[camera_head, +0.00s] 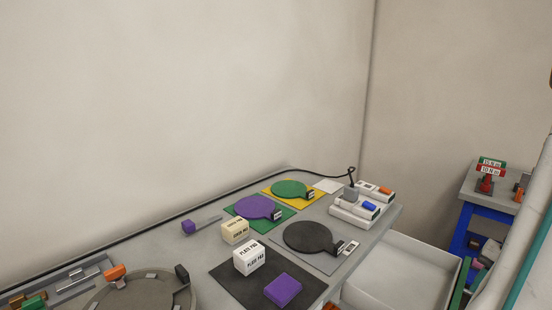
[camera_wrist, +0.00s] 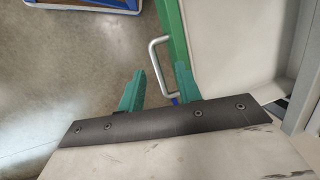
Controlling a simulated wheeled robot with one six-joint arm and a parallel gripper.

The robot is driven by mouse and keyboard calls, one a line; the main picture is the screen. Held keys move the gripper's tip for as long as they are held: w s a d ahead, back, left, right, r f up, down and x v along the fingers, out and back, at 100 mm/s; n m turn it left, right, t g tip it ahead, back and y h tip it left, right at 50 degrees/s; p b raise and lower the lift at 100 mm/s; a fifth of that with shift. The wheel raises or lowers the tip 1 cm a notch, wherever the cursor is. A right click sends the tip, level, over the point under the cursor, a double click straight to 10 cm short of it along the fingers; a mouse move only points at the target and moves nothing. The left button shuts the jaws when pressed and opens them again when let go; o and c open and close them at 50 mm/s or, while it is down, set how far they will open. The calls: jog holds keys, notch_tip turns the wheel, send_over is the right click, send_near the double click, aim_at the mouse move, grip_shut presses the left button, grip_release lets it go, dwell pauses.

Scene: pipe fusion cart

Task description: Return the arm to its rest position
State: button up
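My gripper (camera_wrist: 159,68) shows in the wrist view as two green fingers standing apart, with nothing held between them. It points down past a metal bar handle (camera_wrist: 153,56) on a green drawer front (camera_wrist: 173,25). The handle appears between the fingertips; I cannot tell how far below them it lies. The gripper does not show in the head view. A pale arm link, likely mine, runs along the right edge of the head view.
An open white drawer (camera_head: 405,270) sticks out from the grey workbench (camera_head: 345,205). The bench bears coloured round plates, a plate box (camera_head: 249,259) and a purple block (camera_head: 283,290). A blue-framed stand (camera_head: 462,228) is at the right. Bare floor (camera_wrist: 90,60) lies left of the drawer front.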

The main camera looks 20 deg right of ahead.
jog(key=w+a+r+n+g, duration=0.1)
jog(key=w+a+r+n, duration=0.3)
jog(key=a, duration=0.5)
jog(key=w+a+r+n+h, duration=0.1)
jog(key=a+r, duration=0.4)
jog(key=a, duration=0.3)
jog(key=w+a+r+n+g, duration=0.1)
jog(key=w+a+r+n, duration=0.3)
jog(key=a, duration=0.5)
jog(key=s+a+r+n+t, duration=0.1)
jog(key=s+a+r+n, duration=0.1)
jog(key=a, duration=0.4)
jog(key=s+a+r+n+t+h, duration=0.1)
jog(key=a+r+n, duration=0.2)
jog(key=a, duration=0.3)
jog(key=shift+s+r, duration=0.35)
jog(key=shift+r, duration=0.05)
jog(key=shift+a, duration=0.2)
